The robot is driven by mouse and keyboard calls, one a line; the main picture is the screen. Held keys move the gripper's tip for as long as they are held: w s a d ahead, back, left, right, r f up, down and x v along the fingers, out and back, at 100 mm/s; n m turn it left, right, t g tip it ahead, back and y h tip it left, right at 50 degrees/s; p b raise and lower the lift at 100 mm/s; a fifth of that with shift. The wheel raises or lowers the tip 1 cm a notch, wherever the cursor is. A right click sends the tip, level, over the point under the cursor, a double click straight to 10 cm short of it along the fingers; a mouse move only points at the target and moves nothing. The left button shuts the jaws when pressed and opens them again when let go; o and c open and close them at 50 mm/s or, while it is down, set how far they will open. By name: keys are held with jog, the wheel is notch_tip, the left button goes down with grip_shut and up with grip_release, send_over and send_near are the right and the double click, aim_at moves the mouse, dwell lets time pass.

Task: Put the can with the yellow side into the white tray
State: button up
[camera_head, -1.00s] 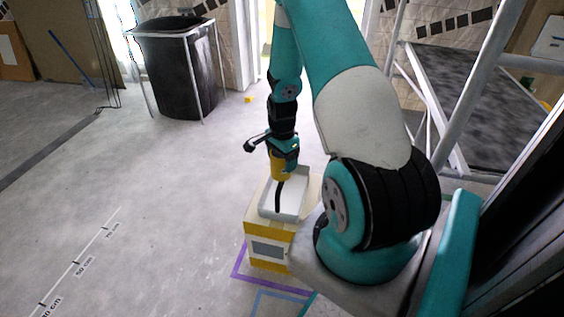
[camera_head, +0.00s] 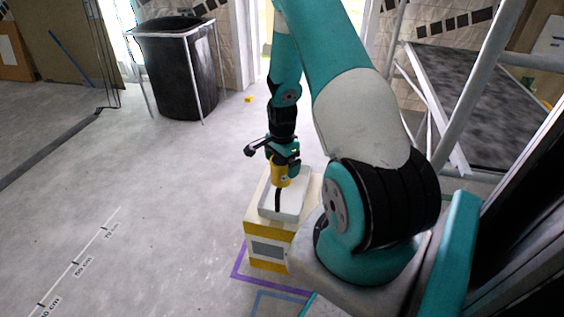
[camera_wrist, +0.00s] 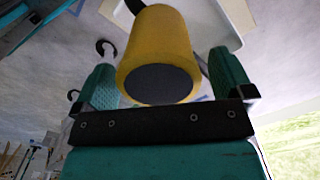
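The yellow-sided can (camera_head: 280,174) is in my gripper (camera_head: 283,160), over the white tray (camera_head: 297,208) in the head view. In the wrist view the can (camera_wrist: 158,50) shows a dark round end and lies between the two teal fingers of my gripper (camera_wrist: 164,82). The fingers are close along both its sides. The white tray also shows in the wrist view (camera_wrist: 205,22), beyond the can. In the head view I cannot tell whether the can's lower end touches the tray.
The tray sits on a cream and yellow box (camera_head: 264,232) on the floor. A dark narrow strip (camera_head: 278,200) shows below the can in the tray area. A black bin (camera_head: 178,75) in a white frame stands at the back left. Floor to the left is clear.

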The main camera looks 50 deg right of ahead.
notch_tip(320, 180, up, 13)
jog(key=p, duration=0.3)
jog(key=a+r+n+y, duration=0.1)
jog(key=a+r+n, duration=0.3)
jog(key=a, duration=0.4)
jog(key=w+a+r+n+t, duration=0.1)
jog(key=a+r+n, duration=0.4)
jog(key=a, duration=0.2)
jog(key=a+r+n+y, duration=0.1)
jog(key=a+r+n, duration=0.3)
jog(key=a, duration=0.4)
jog(key=s+a+r+n+y, duration=0.1)
jog(key=s+a+r+n, duration=0.3)
jog(key=s+a+n, duration=0.3)
jog(key=s+a+r+n+g+y, duration=0.1)
jog(key=s+a+r+n, duration=0.2)
jog(key=s+a+n, duration=0.5)
jog(key=shift+s+a+r, duration=0.2)
jog(key=shift+s+r, duration=0.15)
